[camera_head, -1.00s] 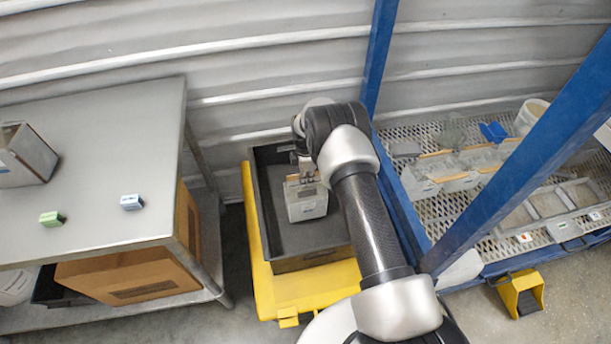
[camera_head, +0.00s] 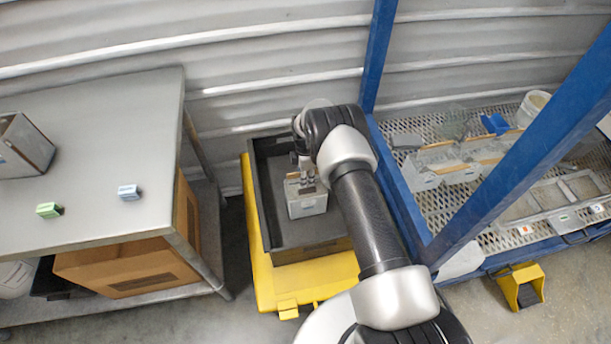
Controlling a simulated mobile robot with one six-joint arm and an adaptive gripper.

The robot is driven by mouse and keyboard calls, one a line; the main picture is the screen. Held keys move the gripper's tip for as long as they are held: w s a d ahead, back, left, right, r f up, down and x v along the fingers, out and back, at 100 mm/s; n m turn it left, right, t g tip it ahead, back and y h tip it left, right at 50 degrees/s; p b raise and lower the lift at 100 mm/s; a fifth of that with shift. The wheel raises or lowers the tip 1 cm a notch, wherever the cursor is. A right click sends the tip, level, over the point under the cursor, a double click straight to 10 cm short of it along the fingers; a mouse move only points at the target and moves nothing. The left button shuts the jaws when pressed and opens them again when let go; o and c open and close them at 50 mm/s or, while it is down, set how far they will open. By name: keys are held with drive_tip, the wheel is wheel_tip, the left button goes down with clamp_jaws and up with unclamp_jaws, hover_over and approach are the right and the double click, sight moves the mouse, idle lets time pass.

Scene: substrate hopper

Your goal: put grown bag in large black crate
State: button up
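The grow bag, a pale grey-white block with a brownish top edge (camera_head: 307,204), is inside the large black crate (camera_head: 318,250). It looks upright, near the crate's middle. I cannot tell whether its underside rests on the crate floor. My gripper (camera_head: 305,180) points down from above, with its fingertips at the bag's top edge. The fingers are small and partly hidden by my wrist, so their opening is unclear. My forearm covers part of the crate's right side.
The crate sits on a yellow platform (camera_head: 275,290). A grey table (camera_head: 100,150) stands left, with a grey box (camera_head: 25,150) and green and blue small blocks. Right, a blue post (camera_head: 378,60) borders a mesh rack (camera_head: 430,205) holding several more pale bags (camera_head: 460,165).

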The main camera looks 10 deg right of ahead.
wheel_tip(320, 180, up, 12)
drive_tip(key=p, duration=0.4)
drive_tip(key=shift+r, duration=0.2)
drive_tip(key=s+r+m+t, duration=0.1)
drive_tip(key=s+r+m, duration=0.25)
drive_tip(key=r, duration=0.75)
drive_tip(key=s+r+m, duration=0.2)
drive_tip(key=s+r, duration=0.2)
drive_tip(key=r, duration=0.6)
drive_tip(key=s+r+m+t, duration=0.1)
drive_tip(key=s+r+m, duration=0.25)
drive_tip(key=r, duration=0.75)
drive_tip(key=s+r+m+t, duration=0.1)
drive_tip(key=s+r+m, duration=0.45)
drive_tip(key=s, duration=0.75)
drive_tip(key=s+m+t, duration=0.1)
drive_tip(key=s+m, duration=0.2)
drive_tip(key=s, duration=1.2)
drive_tip(key=shift+s+r+m, duration=0.15)
drive_tip(key=shift+r+m, duration=0.15)
drive_tip(key=shift+m, duration=0.05)
drive_tip(key=shift+a, duration=0.1)
